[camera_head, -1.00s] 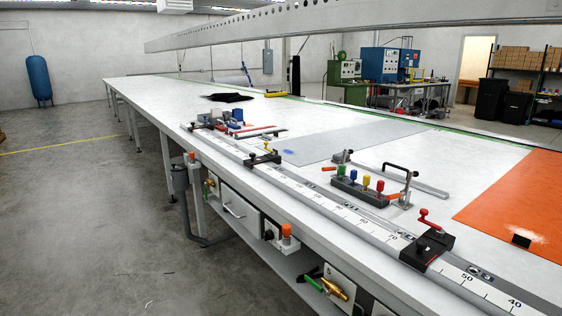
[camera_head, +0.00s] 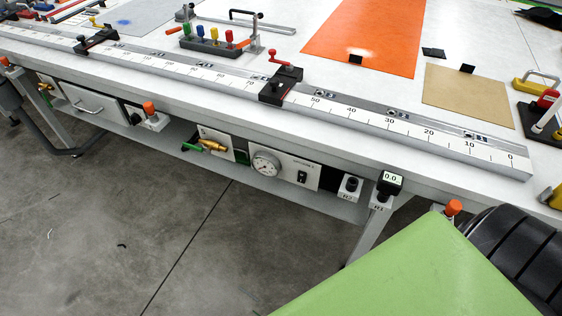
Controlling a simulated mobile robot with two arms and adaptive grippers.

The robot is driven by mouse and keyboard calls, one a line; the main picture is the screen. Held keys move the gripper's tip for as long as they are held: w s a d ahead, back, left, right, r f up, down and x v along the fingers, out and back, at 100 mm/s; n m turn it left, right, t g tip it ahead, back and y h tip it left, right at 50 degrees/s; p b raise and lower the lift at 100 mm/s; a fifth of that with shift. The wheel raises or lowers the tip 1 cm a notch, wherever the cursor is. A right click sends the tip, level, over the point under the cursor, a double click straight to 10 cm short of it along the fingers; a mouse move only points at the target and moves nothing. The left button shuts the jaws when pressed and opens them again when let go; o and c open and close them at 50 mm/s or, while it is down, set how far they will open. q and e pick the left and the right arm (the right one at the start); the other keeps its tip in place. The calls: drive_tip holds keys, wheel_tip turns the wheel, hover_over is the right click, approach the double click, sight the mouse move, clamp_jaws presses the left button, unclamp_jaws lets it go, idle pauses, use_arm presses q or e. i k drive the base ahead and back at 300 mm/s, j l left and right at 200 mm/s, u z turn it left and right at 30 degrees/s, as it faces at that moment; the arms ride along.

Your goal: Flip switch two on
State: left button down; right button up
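Under the table's front edge hangs a white panel (camera_head: 283,168) with a round gauge (camera_head: 265,163) and a black rocker switch (camera_head: 302,177). Right of it is a small grey box (camera_head: 349,188) with a black knob or switch. A second small box (camera_head: 379,201) stands next to it, below a black display (camera_head: 390,184) reading about 0.0. Labels on the boxes are too small to read surely, so I cannot tell which is switch two or the switch positions. Neither gripper is in view.
The long white table (camera_head: 190,90) carries a ruler rail (camera_head: 210,75) with black clamps (camera_head: 280,86). Orange buttons (camera_head: 149,108) sit along its front edge. An orange sheet (camera_head: 365,35) lies on top. A green surface (camera_head: 420,275) fills the lower right.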

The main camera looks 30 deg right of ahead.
sight(301, 176)
drive_tip(key=z, duration=1.1)
drive_tip(key=i+j+z, duration=0.1)
drive_tip(key=j, duration=0.1)
